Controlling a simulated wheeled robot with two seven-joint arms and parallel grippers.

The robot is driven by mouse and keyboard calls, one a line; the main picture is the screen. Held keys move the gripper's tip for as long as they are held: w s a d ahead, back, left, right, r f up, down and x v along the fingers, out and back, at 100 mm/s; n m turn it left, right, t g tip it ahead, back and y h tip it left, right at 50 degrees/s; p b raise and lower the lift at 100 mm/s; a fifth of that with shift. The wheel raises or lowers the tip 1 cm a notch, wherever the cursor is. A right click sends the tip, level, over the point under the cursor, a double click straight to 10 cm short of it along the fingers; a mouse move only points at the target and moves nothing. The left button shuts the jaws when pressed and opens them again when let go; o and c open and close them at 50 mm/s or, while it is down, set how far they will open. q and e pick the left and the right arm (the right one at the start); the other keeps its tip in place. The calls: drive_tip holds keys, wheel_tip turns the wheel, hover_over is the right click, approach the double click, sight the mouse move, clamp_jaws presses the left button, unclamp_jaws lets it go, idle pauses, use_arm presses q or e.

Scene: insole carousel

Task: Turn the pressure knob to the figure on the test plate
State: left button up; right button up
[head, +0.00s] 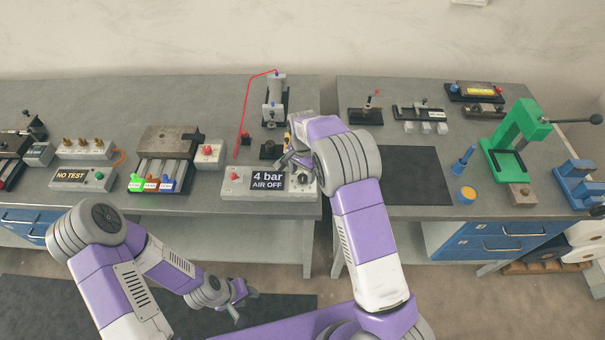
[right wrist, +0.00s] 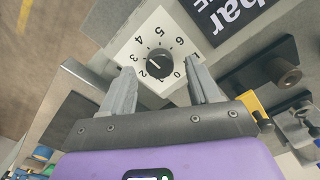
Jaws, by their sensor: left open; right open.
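The test plate (head: 268,180) on the grey panel reads "4 bar AIR OFF"; part of it shows in the right wrist view (right wrist: 235,15). The pressure knob (right wrist: 159,65) is round and black, on a white dial (right wrist: 178,52) numbered 0 to 6. Its white mark points to the lower left, seemingly between 2 and 3. My right gripper (right wrist: 161,68) is open, its fingers on either side of the knob and apart from it. In the head view my right gripper (head: 292,160) partly hides the dial. My left gripper (head: 238,298) is open and empty, low in front of the bench.
A red button (head: 235,177) sits on the same panel, left of the plate. A cylinder stand (head: 274,105) with a red hose stands behind. A "NO TEST" box (head: 82,179) is further left. A dark mat (head: 402,175) to the right is clear.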

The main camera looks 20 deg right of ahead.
sight(303, 177)
wheel_tip(303, 177, up, 6)
idle(0.7)
